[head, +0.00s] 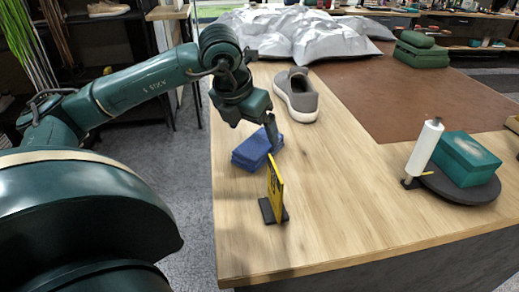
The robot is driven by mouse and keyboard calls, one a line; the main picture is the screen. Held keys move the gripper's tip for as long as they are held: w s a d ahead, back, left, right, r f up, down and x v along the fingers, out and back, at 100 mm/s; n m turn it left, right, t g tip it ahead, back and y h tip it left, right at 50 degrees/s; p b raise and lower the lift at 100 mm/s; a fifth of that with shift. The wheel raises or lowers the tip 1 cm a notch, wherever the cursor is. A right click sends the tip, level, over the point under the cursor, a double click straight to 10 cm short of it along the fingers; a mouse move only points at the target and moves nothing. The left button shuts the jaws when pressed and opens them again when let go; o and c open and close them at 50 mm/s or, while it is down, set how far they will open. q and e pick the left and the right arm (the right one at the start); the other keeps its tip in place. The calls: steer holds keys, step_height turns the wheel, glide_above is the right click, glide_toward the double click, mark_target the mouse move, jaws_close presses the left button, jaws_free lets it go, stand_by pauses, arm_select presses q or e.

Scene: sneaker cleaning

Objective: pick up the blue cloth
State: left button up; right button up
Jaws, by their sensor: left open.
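The blue cloth (252,153) lies folded in a flat stack near the left edge of the wooden table (330,210). My left gripper (271,140) points down at the cloth's right side, with its visible finger beside or just over the cloth's right edge. It is open, and I cannot tell whether it touches the cloth. Part of the gripper and its other finger are hard to make out. A grey sneaker (296,94) with a white sole stands behind the cloth. My right gripper is not in view.
A yellow sign (274,186) on a dark base stands just in front of the cloth. A brown mat (400,92) and silvery crumpled sheeting (320,38) lie behind.

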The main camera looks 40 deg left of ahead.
mark_target(258, 143)
arm_select(q)
steer(key=x, duration=0.6)
steer(key=shift+w+f, duration=0.2)
steer(key=shift+f, duration=0.05)
steer(key=c, duration=1.2)
steer(key=shift+o, duration=0.2)
steer(key=shift+r, duration=0.1)
step_height(258, 143, up, 10)
steer(key=p, duration=0.1)
